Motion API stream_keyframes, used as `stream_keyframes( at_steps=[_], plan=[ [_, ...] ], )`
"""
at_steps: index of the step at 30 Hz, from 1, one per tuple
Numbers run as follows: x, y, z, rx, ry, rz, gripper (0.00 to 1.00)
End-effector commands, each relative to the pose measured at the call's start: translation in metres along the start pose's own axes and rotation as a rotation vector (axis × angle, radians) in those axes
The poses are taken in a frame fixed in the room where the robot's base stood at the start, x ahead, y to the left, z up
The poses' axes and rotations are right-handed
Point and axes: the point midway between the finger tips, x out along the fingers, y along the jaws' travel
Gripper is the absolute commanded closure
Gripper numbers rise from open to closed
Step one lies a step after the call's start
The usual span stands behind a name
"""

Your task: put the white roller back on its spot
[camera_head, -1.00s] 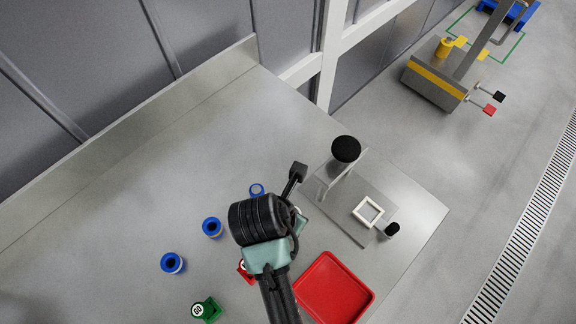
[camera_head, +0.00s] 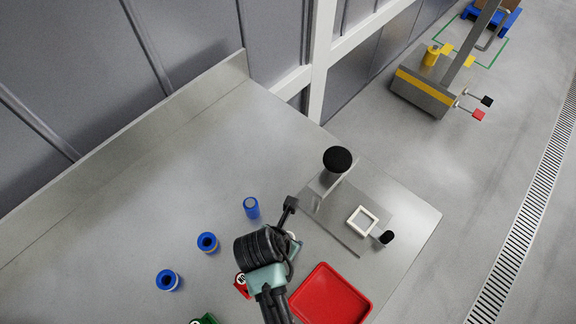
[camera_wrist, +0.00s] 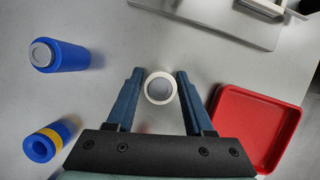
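The white roller (camera_wrist: 160,88) shows end-on in the wrist view as a white ring with a grey centre. It lies between the two fingertips of my gripper (camera_wrist: 159,80). The fingers stand apart, one on each side, very close to its rim; I cannot tell whether they press on it or whether it is off the table. In the head view my gripper (camera_head: 290,240) is above the bench, left of the grey plate, and my wrist hides most of the roller. The roller's spot cannot be told for sure.
Blue rollers (camera_head: 251,207) (camera_head: 207,242) (camera_head: 168,280) stand to the left. A red tray (camera_head: 330,296) lies to the right. A grey plate (camera_head: 338,222) bears a black-knobbed post (camera_head: 337,160) and a white square frame (camera_head: 362,220). The bench's far left is clear.

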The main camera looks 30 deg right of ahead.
Motion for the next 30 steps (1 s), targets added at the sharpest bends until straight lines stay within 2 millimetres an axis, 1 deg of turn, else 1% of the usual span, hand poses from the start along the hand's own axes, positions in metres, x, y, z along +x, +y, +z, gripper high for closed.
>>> stream_keyframes(
  at_steps=[1, 2, 3, 11, 14, 17, 20, 27, 30],
  plan=[
    [0.000, 0.000, 0.000, 0.000, 0.000, 0.000, 0.37],
    [0.000, 0.000, 0.000, 0.000, 0.000, 0.000, 0.31],
    [0.000, 0.000, 0.000, 0.000, 0.000, 0.000, 0.28],
    [-0.001, 0.000, 0.001, 0.000, 0.000, 0.000, 0.28],
    [-0.005, 0.000, 0.001, -0.001, -0.001, 0.001, 0.28],
    [-0.017, 0.001, 0.001, -0.002, -0.002, 0.003, 0.28],
    [-0.035, 0.001, 0.001, -0.001, -0.002, 0.004, 0.28],
    [-0.087, 0.002, 0.001, -0.002, -0.004, 0.005, 0.28],
    [-0.103, 0.002, 0.001, -0.001, -0.003, 0.004, 0.28]
  ],
)
